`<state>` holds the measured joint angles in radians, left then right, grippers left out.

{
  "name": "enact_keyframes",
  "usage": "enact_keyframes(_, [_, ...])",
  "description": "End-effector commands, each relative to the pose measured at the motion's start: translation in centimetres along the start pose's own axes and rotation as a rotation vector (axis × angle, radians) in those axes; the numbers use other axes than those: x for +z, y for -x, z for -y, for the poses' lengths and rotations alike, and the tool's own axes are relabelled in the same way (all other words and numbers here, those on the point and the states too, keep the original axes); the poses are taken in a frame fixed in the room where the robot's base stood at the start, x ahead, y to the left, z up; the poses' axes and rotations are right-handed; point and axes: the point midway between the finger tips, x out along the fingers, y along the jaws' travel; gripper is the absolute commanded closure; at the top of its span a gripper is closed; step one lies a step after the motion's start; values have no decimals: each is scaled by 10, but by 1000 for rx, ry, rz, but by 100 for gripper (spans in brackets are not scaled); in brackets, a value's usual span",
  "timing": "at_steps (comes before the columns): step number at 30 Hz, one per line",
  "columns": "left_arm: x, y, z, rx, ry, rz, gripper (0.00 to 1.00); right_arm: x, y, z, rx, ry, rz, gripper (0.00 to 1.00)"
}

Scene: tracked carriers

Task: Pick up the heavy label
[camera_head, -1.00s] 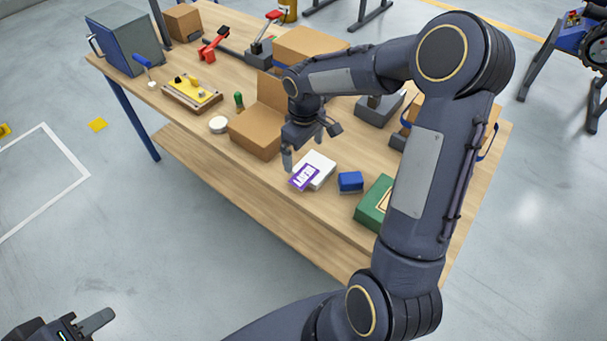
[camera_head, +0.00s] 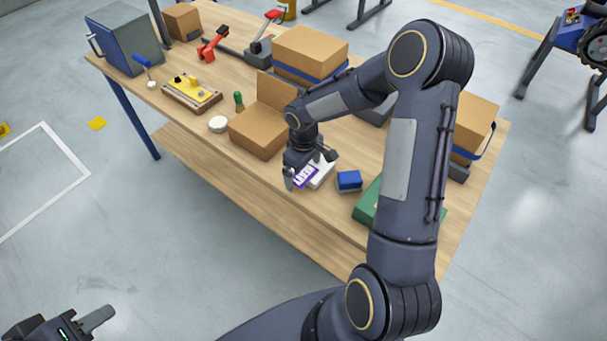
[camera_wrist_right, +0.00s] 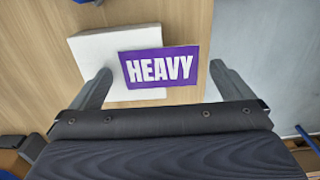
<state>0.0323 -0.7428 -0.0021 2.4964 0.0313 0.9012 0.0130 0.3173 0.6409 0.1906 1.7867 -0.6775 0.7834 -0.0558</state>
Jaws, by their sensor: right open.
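The heavy label (camera_wrist_right: 160,67) is a purple card with white "HEAVY" lettering. In the right wrist view it lies partly on a white block (camera_wrist_right: 88,50), with its right part reaching past the block's edge. My right gripper (camera_wrist_right: 160,85) is open, with one finger on each side of the label. In the head view the label (camera_head: 305,176) is partly covered by my right gripper (camera_head: 303,180), which is just above it near the table's front edge. My left gripper (camera_head: 98,320) is at the bottom left, away from the table; only part of it shows.
A blue block (camera_head: 349,181) and a green box (camera_head: 368,204) lie right of the label. An open cardboard box (camera_head: 257,135) stands behind it to the left. A white round item (camera_head: 218,124) and a yellow-topped board (camera_head: 192,92) are further left. The wooden table's (camera_head: 235,168) front strip is clear.

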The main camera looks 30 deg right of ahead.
Motion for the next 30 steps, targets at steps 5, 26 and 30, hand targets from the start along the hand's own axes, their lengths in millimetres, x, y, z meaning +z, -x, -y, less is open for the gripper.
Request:
enact_keyframes(5, [1, -1, 1, 0, 0, 0, 64, 0, -1, 0, 0, 0, 0, 0])
enact_keyframes(26, [0, -1, 0, 0, 0, 0, 64, 0, 0, 0, 0, 1, 0, 45])
enact_keyframes(30, [0, 0, 0, 0, 0, 0, 64, 0, 5, 0, 1, 0, 0, 45])
